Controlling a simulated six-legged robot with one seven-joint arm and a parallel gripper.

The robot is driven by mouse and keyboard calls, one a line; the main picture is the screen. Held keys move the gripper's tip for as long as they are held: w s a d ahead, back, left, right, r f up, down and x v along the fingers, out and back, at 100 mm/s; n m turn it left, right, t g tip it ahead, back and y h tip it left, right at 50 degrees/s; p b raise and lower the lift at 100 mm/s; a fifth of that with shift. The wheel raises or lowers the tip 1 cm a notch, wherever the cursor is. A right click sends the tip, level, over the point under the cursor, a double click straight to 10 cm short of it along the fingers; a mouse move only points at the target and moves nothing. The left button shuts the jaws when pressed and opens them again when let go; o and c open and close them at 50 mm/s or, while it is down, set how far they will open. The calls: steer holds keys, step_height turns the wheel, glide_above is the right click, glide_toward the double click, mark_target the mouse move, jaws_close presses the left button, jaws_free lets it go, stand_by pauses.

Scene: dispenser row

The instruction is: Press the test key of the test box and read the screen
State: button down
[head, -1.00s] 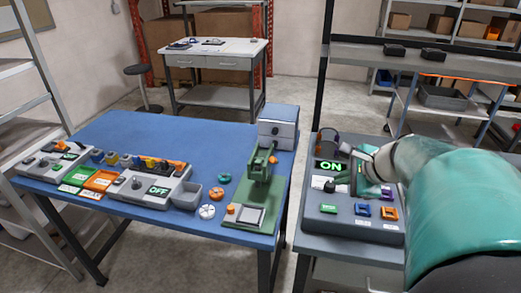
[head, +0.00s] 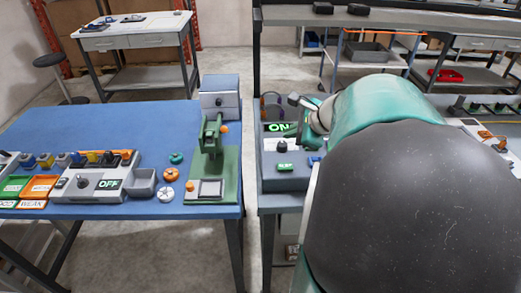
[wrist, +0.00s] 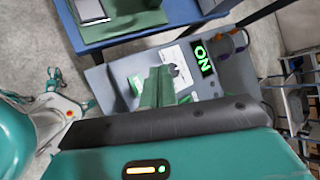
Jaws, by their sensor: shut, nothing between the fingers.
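The grey test box (head: 285,184) stands on the right-hand bench in the head view. Its screen (head: 281,127) shows ON in green. A black knob (head: 282,146) sits below the screen, and a key with a green face (head: 285,166) is nearer me; its lettering is too small to read. In the wrist view the screen (wrist: 203,60) also reads ON. My gripper (wrist: 160,72) is shut, its green fingers over the box's top, hiding part of it. I cannot tell whether they touch it. My arm hides the box's right side in the head view.
A blue table (head: 90,125) to the left carries a grey box with an OFF screen (head: 108,184), a green press (head: 213,150), small round parts and coloured trays. A gap separates the two benches. A rack and a white-topped table (head: 130,28) stand behind.

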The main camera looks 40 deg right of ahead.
mark_target(288, 168)
steer(key=shift+s+d+f, duration=0.1)
steer(key=shift+f, duration=4.35)
steer(key=shift+f, duration=0.1)
steer(key=shift+f, duration=0.3)
steer(key=shift+f, duration=0.5)
steer(key=shift+r, duration=0.9)
